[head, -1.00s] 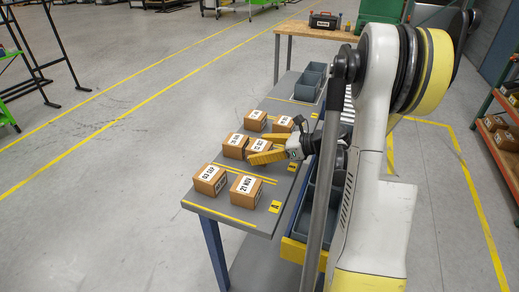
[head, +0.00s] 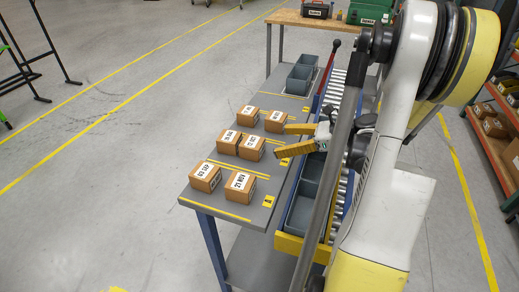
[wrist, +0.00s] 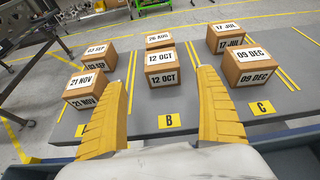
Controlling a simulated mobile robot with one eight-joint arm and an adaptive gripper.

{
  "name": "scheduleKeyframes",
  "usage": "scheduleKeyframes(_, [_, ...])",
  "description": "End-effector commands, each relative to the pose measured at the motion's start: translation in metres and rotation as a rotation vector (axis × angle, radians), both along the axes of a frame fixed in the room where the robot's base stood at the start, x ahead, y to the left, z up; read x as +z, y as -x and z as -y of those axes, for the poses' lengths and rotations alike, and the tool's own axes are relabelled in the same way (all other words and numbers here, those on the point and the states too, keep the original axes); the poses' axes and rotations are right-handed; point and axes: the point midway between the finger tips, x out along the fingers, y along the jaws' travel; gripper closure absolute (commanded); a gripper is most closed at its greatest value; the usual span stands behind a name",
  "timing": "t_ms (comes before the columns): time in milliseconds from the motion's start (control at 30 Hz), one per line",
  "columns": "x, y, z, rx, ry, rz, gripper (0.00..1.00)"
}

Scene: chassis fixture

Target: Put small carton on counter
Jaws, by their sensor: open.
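Several small brown cartons with white date labels stand on the grey counter (head: 214,205). The 12 OCT carton (head: 252,148) is in the middle row; in the wrist view (wrist: 161,79) it sits upright ahead, between the finger directions. Beside it is the 26 AUG carton (head: 229,143). The 03 SEP (head: 205,178) and 21 NOV (head: 239,188) cartons are at the near end, the 17 JUL (head: 248,116) and 09 DEC (head: 275,122) cartons at the far end. My gripper (head: 282,141), with yellow fingers, is open and empty at the counter's right edge, apart from the cartons.
Grey bins (head: 298,78) stand at the counter's far end. A roller conveyor (head: 334,93) and more bins (head: 302,212) run along its right side. A wooden bench (head: 285,17) is behind. Yellow lines and lettered tags (wrist: 168,120) mark the counter.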

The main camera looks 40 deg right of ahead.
Motion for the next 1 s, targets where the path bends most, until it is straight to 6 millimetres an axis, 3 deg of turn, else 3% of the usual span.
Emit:
scheduleKeyframes(167, [0.015,-0.019,-0.055,0.148,0.232,-0.011,0.16])
scheduleKeyframes(300, [0.027,-0.024,-0.121,0.369,0.554,0.003,0.16])
scheduleKeyframes(467, [0.037,-0.008,-0.186,0.665,0.935,0.067,0.16])
scheduleKeyframes(600, [0.045,0.018,-0.231,0.948,1.272,0.165,0.16])
scheduleKeyframes(800, [0.055,0.059,-0.273,1.359,1.732,0.363,0.16])
scheduleKeyframes(1000, [0.061,0.082,-0.29,1.63,2.038,0.528,0.16])
